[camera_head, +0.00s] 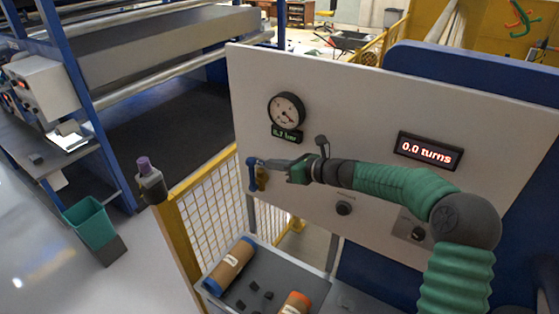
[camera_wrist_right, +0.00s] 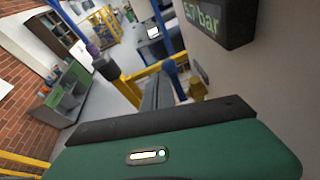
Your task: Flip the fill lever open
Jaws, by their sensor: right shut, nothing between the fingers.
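The fill lever (camera_head: 252,178) is a blue handle hanging roughly upright beside a brass valve body (camera_head: 262,181) at the lower left of the pale panel. The lever also shows in the right wrist view (camera_wrist_right: 174,76), just beyond my fingertips. My right gripper (camera_head: 268,163) reaches in from the right along the panel face. Its fingers are shut with nothing between them, and the tips are at the lever's upper end. I cannot tell whether they touch it. In the wrist view the grey fingers (camera_wrist_right: 158,90) partly cover the valve area. My left gripper is not in view.
A round gauge (camera_head: 286,110) with a bar readout (camera_head: 286,134) is above the lever. A red display (camera_head: 425,150) reads 0.0 turns. A yellow mesh fence (camera_head: 208,205) stands left of the panel. A grey bin (camera_head: 262,274) with film rollers is below.

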